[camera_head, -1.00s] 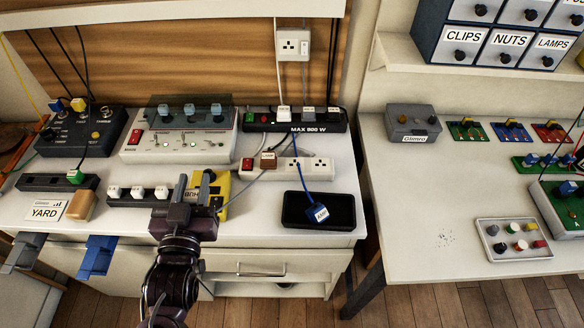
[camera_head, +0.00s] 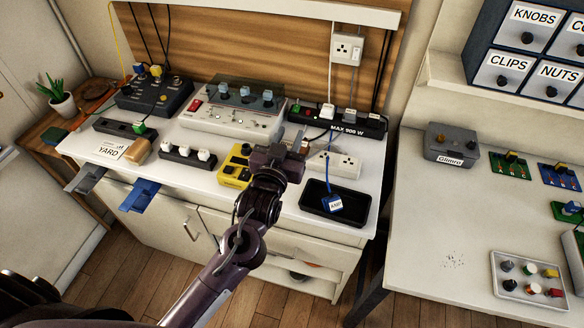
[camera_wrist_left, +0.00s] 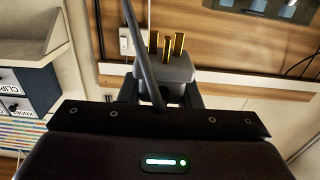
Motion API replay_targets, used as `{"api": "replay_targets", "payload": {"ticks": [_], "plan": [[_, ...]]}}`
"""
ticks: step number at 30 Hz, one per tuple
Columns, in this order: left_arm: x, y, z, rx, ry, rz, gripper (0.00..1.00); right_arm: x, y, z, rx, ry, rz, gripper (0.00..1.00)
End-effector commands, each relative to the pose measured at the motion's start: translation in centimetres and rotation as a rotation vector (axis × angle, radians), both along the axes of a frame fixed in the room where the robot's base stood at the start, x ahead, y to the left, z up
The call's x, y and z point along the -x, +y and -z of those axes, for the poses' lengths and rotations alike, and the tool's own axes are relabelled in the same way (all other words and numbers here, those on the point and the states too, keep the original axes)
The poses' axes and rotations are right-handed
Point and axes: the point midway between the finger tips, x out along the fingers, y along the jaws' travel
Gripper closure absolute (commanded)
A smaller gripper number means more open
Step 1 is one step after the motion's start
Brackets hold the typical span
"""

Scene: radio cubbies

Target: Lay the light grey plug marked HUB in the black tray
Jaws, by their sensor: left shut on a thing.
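In the left wrist view a grey plug (camera_wrist_left: 178,70) with brass pins is held between the jaws of my left gripper (camera_wrist_left: 163,92), pins pointing up in the picture. A dark cable (camera_wrist_left: 143,52) passes in front of it. No marking is readable on the plug. In the head view my left gripper (camera_head: 287,150) is shut above the bench, left of and behind the black tray (camera_head: 313,192). The tray lies at the bench's front right, with a blue plug marked AMP (camera_head: 333,203) in it. My right gripper is not in view.
A white socket strip (camera_head: 345,165) stands behind the tray, and a black MAX 900 W strip (camera_head: 365,125) behind that. A yellow device (camera_head: 234,172) stands left of the gripper. The tray's left part is clear. A gap separates the bench from the right table (camera_head: 430,220).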

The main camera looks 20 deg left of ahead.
Motion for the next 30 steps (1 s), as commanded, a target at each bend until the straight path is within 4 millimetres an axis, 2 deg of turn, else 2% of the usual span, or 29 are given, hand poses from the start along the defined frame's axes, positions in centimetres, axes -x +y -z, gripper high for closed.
{"api": "replay_targets", "payload": {"ticks": [1, 6, 13, 18, 22, 30], "plan": [[0.0, 0.0, 1.6, -0.002, 0.005, 0.000, 0.92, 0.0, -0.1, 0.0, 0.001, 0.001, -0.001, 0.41], [0.0, 0.0, 5.1, -0.001, 0.002, 0.001, 0.92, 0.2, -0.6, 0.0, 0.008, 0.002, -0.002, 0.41], [0.0, 0.0, 7.2, 0.000, 0.000, 0.001, 0.92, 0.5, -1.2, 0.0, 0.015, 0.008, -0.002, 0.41], [0.0, -0.1, 9.7, 0.000, 0.001, 0.001, 0.92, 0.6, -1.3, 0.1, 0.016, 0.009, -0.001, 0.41], [0.0, -0.1, 10.5, 0.000, -0.001, 0.001, 0.92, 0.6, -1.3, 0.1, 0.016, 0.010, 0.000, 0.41], [0.0, 0.0, 10.6, 0.000, -0.001, 0.001, 0.92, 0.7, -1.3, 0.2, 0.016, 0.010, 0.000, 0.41]]}}
